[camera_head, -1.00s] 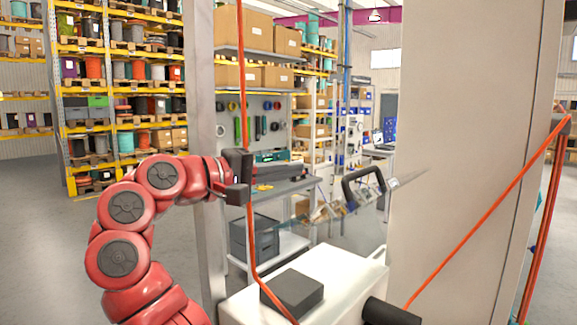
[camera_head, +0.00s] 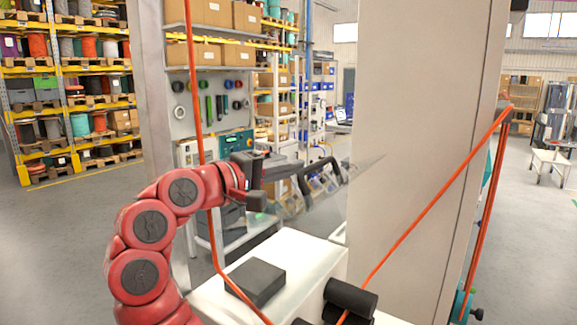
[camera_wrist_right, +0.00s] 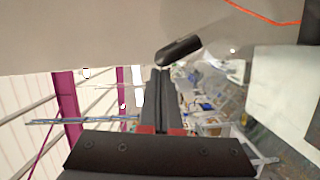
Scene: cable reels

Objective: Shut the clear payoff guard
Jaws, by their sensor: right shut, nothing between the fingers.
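The clear payoff guard (camera_head: 343,188) is a see-through panel, hard to make out, with a black U-shaped handle (camera_head: 318,180). It stands raised and slanted above a white machine housing (camera_head: 312,258). The handle also shows as a dark bar in the right wrist view (camera_wrist_right: 178,50), just beyond the fingertips. My right gripper (camera_head: 288,167) is shut and empty, just left of the handle. I cannot tell whether they touch. In the right wrist view its fingers (camera_wrist_right: 158,76) lie together. My left gripper is not in view.
A black block (camera_head: 257,281) and black rollers (camera_head: 350,298) are on the housing. A workbench and shelves stand behind.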

